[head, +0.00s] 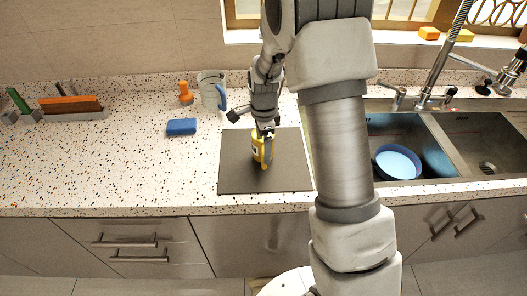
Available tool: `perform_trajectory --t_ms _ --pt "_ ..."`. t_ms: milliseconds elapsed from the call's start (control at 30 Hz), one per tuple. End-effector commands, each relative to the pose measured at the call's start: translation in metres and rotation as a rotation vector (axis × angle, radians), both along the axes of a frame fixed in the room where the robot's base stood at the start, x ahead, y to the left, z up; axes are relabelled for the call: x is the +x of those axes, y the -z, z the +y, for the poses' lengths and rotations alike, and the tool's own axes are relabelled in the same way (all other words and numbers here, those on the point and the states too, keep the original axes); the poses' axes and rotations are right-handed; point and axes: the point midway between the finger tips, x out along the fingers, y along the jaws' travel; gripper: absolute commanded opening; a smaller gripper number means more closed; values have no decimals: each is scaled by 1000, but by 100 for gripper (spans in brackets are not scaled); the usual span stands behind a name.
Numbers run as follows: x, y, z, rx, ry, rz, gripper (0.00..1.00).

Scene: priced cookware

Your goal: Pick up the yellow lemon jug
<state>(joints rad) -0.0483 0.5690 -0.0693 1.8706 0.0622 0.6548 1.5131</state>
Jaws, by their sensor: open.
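The yellow lemon jug (258,154) stands on a dark grey mat (236,180) on the speckled counter. My gripper (264,130) is directly above and around the top of the jug, pointing down, and partly hides it. The jaws are open. One fingertip overlaps the jug's upper right side in the picture; I cannot tell whether it touches.
A blue sponge (182,127), an orange bottle (185,93) and a pale jug with a blue handle (211,90) stand left of my arm. A sink (440,130) with a blue bowl (397,162) lies right. The left counter front is clear.

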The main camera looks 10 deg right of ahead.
Motion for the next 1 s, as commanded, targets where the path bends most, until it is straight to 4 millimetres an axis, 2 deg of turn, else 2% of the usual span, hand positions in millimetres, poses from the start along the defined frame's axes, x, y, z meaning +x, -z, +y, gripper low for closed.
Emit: perform_trajectory --t_ms 167,500,800,867,1000 --pt "0 11 0 0 0 2 100" --pt "3 57 0 0 0 1 100" --pt "3 62 0 0 0 -1 100" --pt "3 62 0 0 0 -1 93" --pt "3 62 0 0 0 -1 68"
